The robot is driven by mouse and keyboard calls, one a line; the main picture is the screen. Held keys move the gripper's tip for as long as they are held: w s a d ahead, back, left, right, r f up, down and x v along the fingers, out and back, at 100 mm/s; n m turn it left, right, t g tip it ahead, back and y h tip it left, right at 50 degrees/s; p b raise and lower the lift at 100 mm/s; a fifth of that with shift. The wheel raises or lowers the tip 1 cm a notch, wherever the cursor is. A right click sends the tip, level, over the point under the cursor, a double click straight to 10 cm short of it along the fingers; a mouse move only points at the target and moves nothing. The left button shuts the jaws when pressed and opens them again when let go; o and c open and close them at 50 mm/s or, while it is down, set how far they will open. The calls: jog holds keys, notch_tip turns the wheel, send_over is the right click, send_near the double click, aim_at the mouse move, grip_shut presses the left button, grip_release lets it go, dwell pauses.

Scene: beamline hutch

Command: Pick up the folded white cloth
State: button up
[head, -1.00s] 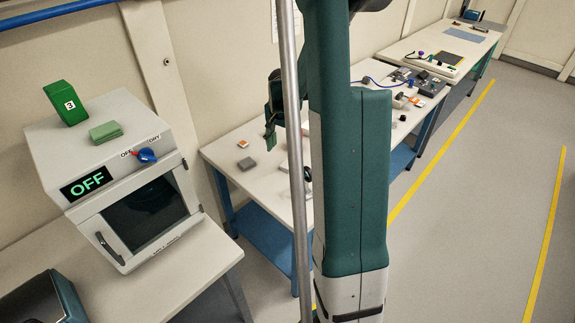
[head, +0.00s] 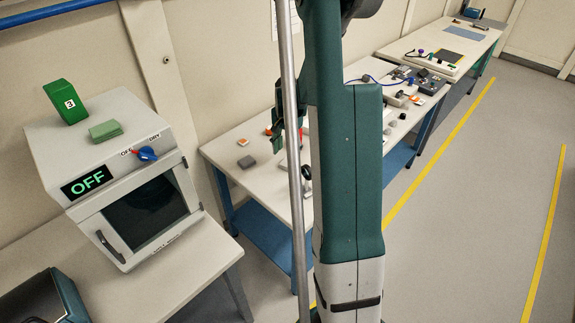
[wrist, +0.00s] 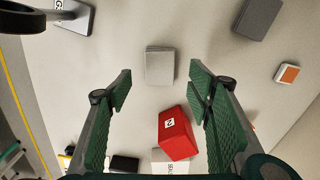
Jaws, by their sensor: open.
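The folded white cloth (wrist: 160,66) appears in the wrist view as a pale, layered rectangle lying flat on the bench top. My gripper (wrist: 160,70) is open and empty, with its green fingers to the left and right of the cloth in the picture; it does not touch the cloth as far as I can see. In the head view my gripper (head: 277,143) hangs over the middle bench. I cannot make out the cloth there; my arm and the pole block part of that bench.
A red block marked 2 (wrist: 177,135) stands close to the cloth, between my fingers. A grey block (wrist: 258,18) and an orange-and-white piece (wrist: 287,73) lie to the right. A dark flat object (wrist: 75,15) lies upper left. The middle bench (head: 228,148) has bare space.

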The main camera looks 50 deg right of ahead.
aim_at(288, 162)
jog(key=shift+f, duration=0.3)
jog(key=shift+f, duration=0.15)
jog(key=shift+d+f+b, duration=0.1)
jog(key=shift+f+b, duration=0.3)
jog(key=shift+f, duration=2.1)
jog(key=c, duration=0.8)
